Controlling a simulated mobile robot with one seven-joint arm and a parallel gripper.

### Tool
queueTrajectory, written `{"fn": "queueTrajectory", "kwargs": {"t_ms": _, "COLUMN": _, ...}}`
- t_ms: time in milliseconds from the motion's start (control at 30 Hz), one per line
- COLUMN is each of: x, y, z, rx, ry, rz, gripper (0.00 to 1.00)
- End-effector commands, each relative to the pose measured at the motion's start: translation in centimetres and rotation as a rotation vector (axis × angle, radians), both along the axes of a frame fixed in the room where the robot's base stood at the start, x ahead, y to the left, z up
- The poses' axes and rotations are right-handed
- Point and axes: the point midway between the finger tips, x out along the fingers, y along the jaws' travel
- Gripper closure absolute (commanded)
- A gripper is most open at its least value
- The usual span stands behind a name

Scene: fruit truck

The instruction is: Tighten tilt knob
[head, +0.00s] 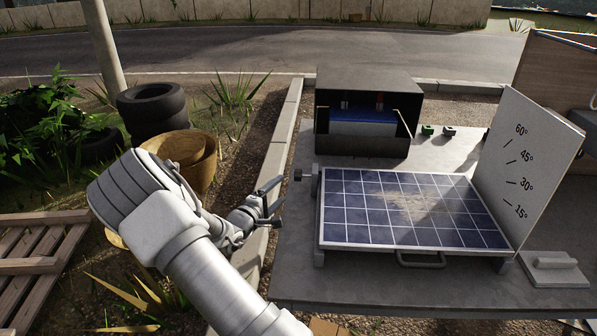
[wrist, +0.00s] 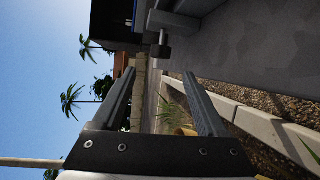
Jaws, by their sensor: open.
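The tilt knob (head: 298,174) is a small dark knob on a short shaft at the left edge of the solar panel (head: 400,208). The panel lies nearly flat on the table, beside an upright white board (head: 528,165) marked 15° to 60°. My gripper (head: 276,204) is open and empty, left of the table edge and a little left of the knob. In the wrist view, the knob (wrist: 160,50) shows ahead, just beyond the gap between my open fingertips (wrist: 159,73). Nothing is between the fingers.
A dark open box (head: 368,142) with a blue battery (head: 362,122) stands behind the panel. A white-grey float-like block (head: 555,270) lies at the right front. Stacked tyres (head: 153,108), a brown pot (head: 190,160) and a wooden pallet (head: 40,262) are at the left.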

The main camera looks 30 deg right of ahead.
Motion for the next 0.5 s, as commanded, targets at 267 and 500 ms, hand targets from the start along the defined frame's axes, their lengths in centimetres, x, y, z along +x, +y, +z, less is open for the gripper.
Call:
{"fn": "queueTrajectory", "kwargs": {"t_ms": 267, "x": 3.0, "y": -5.5, "z": -0.9, "rx": 0.001, "ry": -0.002, "rz": -0.003, "gripper": 0.25}}
{"fn": "queueTrajectory", "kwargs": {"t_ms": 500, "x": 5.5, "y": -9.7, "z": -1.5, "rx": 0.001, "ry": -0.002, "rz": -0.002, "gripper": 0.25}}
